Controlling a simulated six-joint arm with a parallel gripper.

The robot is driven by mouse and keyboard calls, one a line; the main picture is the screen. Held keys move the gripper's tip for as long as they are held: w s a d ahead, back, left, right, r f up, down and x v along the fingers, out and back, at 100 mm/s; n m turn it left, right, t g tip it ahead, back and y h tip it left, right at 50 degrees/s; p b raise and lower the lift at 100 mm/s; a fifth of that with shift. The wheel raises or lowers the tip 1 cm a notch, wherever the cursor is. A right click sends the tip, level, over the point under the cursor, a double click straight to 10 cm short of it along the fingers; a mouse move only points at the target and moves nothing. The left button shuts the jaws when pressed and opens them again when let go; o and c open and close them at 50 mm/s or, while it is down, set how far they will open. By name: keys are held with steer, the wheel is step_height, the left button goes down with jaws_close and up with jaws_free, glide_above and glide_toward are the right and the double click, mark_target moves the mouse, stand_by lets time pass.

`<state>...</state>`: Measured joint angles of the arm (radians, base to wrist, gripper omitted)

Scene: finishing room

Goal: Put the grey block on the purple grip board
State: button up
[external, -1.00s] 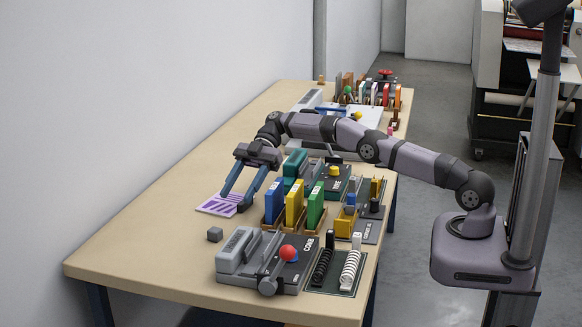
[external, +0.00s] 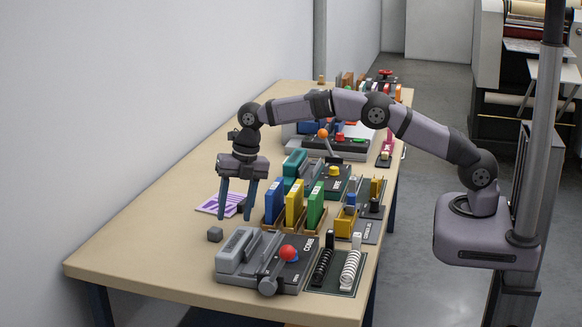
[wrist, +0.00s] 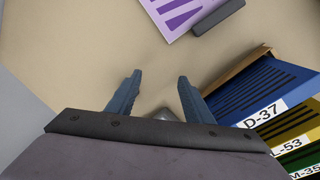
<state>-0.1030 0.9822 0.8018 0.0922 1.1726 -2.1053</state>
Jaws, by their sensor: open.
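The small grey block (external: 214,234) sits on the bare tabletop, left of the grey binding machine. In the wrist view the block (wrist: 166,115) shows at the lower middle, between the fingers and partly hidden by the gripper body. The purple grip board (external: 209,206) lies flat behind the block, with a dark bar along its right edge. The wrist view shows the striped board (wrist: 163,22) at the top, with nothing on its visible part. My gripper (external: 235,218) points down, open and empty, above the table, right of the block in the external view.
Blue, yellow and green upright binders (external: 294,204) in wooden holders stand close right of my gripper. The grey machine (external: 262,262) with a red-knobbed lever stands in front. A teal stapler-like tool (external: 294,163) is behind. The table's left side is clear.

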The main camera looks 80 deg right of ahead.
mark_target(217, 230)
steer(key=h, duration=0.1)
steer(key=t+h, duration=0.1)
steer(key=shift+s+d+n+h, duration=0.3)
steer(key=shift+d+n, duration=0.1)
steer(key=shift+r+n+t+h, duration=0.15)
steer(key=shift+n+t+h, duration=0.15)
steer(key=shift+h, duration=0.2)
steer(key=shift+a+r+n+t+h+p, duration=0.2)
steer(key=shift+r+n+t+h+p, duration=0.1)
steer(key=shift+n+t+p, duration=0.1)
steer(key=a+n+t, duration=0.1)
steer(key=a+r+n+t, duration=0.1)
steer(key=a+n, duration=0.1)
steer(key=a, duration=0.1)
steer(key=shift+s+r+t, duration=0.4)
steer(key=a+n, duration=0.1)
steer(key=s+a+n+t, duration=0.1)
steer(key=a, duration=0.1)
steer(key=a+n+p, duration=0.1)
steer(key=shift+s+a+r+t+y, duration=0.25)
steer(key=shift+s+t+y, duration=0.05)
steer(key=shift+s+y, duration=0.1)
steer(key=shift+s+a, duration=0.25)
steer(key=shift+a, duration=0.25)
steer(key=shift+p+x, duration=0.8)
steer(key=shift+x, duration=2.95)
steer(key=shift+r, duration=0.1)
jaws_close()
